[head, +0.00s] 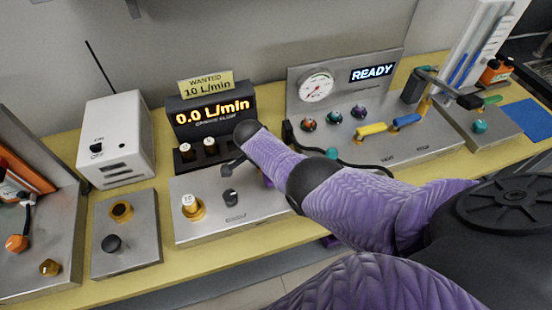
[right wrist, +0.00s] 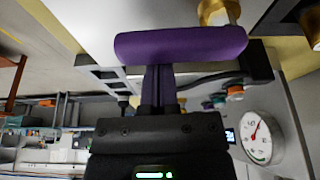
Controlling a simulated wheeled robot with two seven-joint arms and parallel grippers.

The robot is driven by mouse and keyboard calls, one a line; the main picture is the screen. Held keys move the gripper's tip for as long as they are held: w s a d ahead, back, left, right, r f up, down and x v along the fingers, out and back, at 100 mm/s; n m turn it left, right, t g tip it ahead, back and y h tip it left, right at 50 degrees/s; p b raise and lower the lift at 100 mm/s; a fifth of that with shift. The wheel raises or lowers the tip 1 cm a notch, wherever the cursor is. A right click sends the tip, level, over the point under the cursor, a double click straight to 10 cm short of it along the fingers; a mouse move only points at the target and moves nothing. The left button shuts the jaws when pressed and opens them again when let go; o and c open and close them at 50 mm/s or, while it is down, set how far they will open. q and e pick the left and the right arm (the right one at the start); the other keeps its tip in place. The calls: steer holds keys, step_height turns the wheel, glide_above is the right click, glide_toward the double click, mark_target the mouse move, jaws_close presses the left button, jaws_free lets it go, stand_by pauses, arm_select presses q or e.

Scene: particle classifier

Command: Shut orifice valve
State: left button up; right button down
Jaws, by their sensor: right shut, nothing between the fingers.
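The orifice flow display (head: 212,113) reads 0.0 L/min in the head view, under a yellow sign (head: 206,86) reading WANTED 10 L/min. The metal panel (head: 225,224) in front of it carries a brass valve with a pale knob (head: 191,207) and a dark knob (head: 231,198). In the right wrist view, a thick purple bar-shaped handle (right wrist: 180,43) lies across the tips of my right gripper (right wrist: 159,72), which is shut and empty. The handle seems to touch or nearly touch the fingertips. In the head view my purple arm mostly hides that spot. My left gripper is not in view.
A white box (head: 116,140) with a switch and a small panel (head: 125,245) stand left. A gauge panel (head: 345,70) showing READY stands right, with yellow (head: 371,129) and blue (head: 406,121) handles. A black cable runs beside my arm.

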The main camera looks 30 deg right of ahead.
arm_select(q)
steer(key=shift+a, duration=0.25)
arm_select(e)
steer(key=shift+s+d, duration=0.1)
steer(key=shift+d, duration=0.25)
steer(key=d, duration=0.1)
steer(key=d+p, duration=0.1)
steer(key=d, duration=0.1)
steer(key=shift+s+r, duration=0.1)
steer(key=shift+s, duration=0.3)
arm_select(q)
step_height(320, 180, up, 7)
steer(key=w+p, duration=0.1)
steer(key=p, duration=0.5)
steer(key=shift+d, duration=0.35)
arm_select(e)
steer(key=v, duration=0.9)
steer(key=shift+w+r, duration=0.15)
steer(key=shift+r, duration=0.2)
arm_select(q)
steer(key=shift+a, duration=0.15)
